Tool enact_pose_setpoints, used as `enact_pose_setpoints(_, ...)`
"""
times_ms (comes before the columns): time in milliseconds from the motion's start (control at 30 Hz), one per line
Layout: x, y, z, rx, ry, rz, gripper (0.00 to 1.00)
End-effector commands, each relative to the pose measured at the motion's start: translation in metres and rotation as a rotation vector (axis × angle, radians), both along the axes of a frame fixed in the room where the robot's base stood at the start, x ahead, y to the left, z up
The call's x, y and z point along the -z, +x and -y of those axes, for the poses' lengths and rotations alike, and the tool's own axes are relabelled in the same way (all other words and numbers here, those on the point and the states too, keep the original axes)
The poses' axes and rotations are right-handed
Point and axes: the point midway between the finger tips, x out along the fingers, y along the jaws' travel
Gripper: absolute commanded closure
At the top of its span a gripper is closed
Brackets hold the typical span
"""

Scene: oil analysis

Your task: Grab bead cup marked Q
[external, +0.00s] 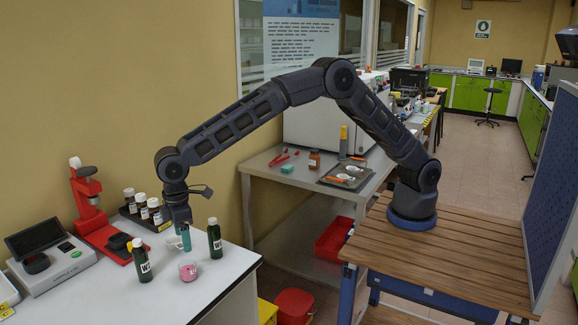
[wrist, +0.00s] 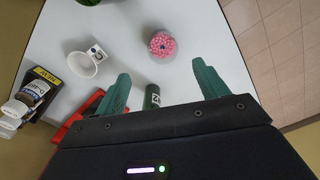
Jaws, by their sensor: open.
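A small clear cup of pink beads (external: 188,272) stands on the white table, and it shows from above in the wrist view (wrist: 162,45). I cannot see a letter on it. A white cup (wrist: 82,66) with a small label on its side stands to its left in the wrist view; the label's letter is too small to read. My gripper (external: 186,240) points down above the table, behind the bead cup in the external view. In the wrist view my gripper (wrist: 163,84) has its two green fingers spread, and the bead cup lies beyond their tips, not between them.
Dark green labelled bottles stand left (external: 141,262) and right (external: 214,238) of the bead cup. One bottle (wrist: 152,97) shows between the fingers in the wrist view. The table's front is clear.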

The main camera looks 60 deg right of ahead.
Motion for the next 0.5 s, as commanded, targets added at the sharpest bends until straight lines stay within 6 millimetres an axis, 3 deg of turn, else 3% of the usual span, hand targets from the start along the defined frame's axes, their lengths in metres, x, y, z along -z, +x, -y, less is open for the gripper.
enact_pose_setpoints(167, 0.011, -0.001, -0.003, -0.004, -0.001, 0.0, 0.28)
enact_pose_setpoints(500, 0.055, -0.002, -0.003, -0.004, 0.0, -0.001, 0.28)
